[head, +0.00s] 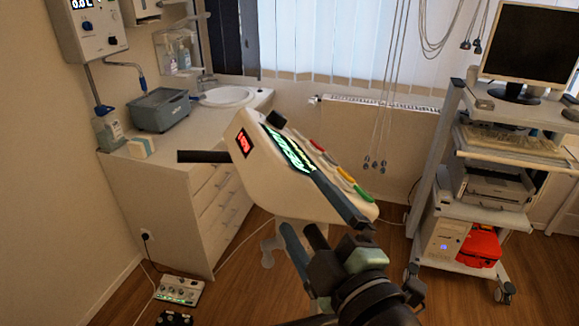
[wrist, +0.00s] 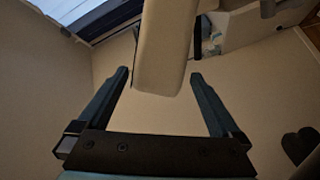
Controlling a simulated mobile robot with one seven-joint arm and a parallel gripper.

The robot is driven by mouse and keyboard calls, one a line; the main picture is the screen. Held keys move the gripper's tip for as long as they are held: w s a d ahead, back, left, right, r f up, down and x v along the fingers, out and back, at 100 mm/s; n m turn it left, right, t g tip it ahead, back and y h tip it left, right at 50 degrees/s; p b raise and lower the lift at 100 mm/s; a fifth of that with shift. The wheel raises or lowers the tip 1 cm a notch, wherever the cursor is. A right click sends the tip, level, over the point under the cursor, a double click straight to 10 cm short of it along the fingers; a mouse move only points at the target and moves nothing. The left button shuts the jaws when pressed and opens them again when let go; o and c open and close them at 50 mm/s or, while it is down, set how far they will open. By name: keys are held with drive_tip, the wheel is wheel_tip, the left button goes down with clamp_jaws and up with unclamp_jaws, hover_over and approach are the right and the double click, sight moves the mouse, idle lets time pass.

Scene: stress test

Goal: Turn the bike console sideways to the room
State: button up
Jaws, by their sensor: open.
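The bike console (head: 270,178) is a pale wedge-shaped housing with a red display, a green lit screen and coloured buttons, at the centre of the head view. A black bar sticks out to its left. My gripper (head: 300,202) is open at the console's near lower side, one blue finger in front of its right part and the other below it. In the wrist view a pale edge of the console (wrist: 165,50) reaches down between the spread fingertips of my gripper (wrist: 160,75). Gaps show on both sides. Whether a finger touches it cannot be told.
A drawer cabinet with a sink (head: 228,96) and a blue-grey box (head: 160,110) stands behind on the left. A trolley (head: 480,195) with monitor and printer stands on the right. Cords (head: 388,90) hang behind the console. A small device (head: 180,290) lies on the floor.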

sight(298, 165)
drive_tip(key=p+x, duration=0.2)
drive_tip(key=x, duration=0.4)
drive_tip(key=shift+w+r, duration=0.15)
drive_tip(key=shift+p+x, duration=0.4)
drive_tip(key=shift+x, duration=0.35)
drive_tip(key=shift+c, duration=0.2)
clamp_jaws()
